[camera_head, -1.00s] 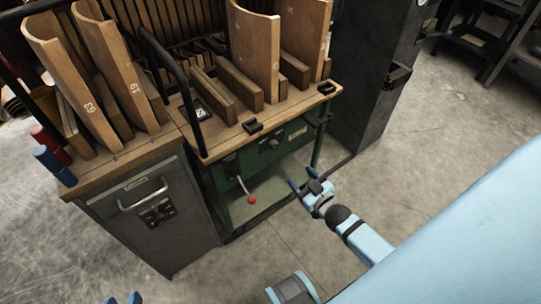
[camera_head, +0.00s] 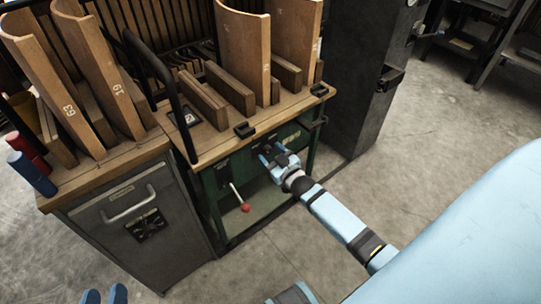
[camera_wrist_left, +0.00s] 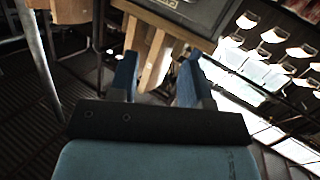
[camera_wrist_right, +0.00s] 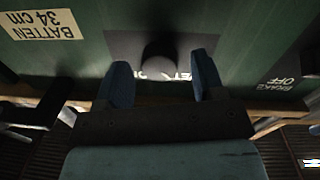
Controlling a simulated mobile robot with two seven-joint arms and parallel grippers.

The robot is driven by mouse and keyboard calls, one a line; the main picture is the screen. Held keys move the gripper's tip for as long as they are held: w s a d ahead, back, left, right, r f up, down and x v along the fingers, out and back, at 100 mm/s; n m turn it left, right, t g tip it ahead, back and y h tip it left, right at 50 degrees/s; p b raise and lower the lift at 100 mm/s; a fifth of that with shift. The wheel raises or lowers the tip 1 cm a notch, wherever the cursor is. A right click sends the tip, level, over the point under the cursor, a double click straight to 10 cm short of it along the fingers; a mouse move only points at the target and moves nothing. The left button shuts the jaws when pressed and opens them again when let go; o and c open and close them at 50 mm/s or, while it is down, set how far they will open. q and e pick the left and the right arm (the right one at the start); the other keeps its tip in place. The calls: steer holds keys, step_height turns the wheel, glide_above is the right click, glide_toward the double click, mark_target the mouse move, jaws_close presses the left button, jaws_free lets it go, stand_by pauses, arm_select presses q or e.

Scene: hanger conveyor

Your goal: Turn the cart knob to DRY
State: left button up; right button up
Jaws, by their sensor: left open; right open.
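The green cart (camera_head: 207,185) has a panel under its wooden top. In the right wrist view, a dark round knob (camera_wrist_right: 163,58) stands on a dark plate on the green panel, with white lettering partly hidden beside it. I cannot read the knob's setting. My right gripper (camera_head: 270,153) is open at the panel; in its wrist view its fingertips (camera_wrist_right: 161,75) lie on either side of the knob, and contact cannot be told. In the head view the gripper covers the knob's area. My left gripper (camera_head: 105,295) is open and empty at the bottom left, away from the cart.
A red-tipped lever (camera_head: 244,207) sticks out below the panel, left of my right gripper. Labels "BATTEN 34 cm" (camera_wrist_right: 42,25) and "BRAKE OFF" (camera_wrist_right: 285,80) flank the knob. A grey cabinet (camera_head: 140,235) stands left; a dark cabinet (camera_head: 365,80) stands right. The floor in front is clear.

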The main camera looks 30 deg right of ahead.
steer(key=shift+w, duration=0.25)
steer(key=c, duration=0.9)
steer(key=shift+c, duration=0.2)
steer(key=shift+r, duration=0.1)
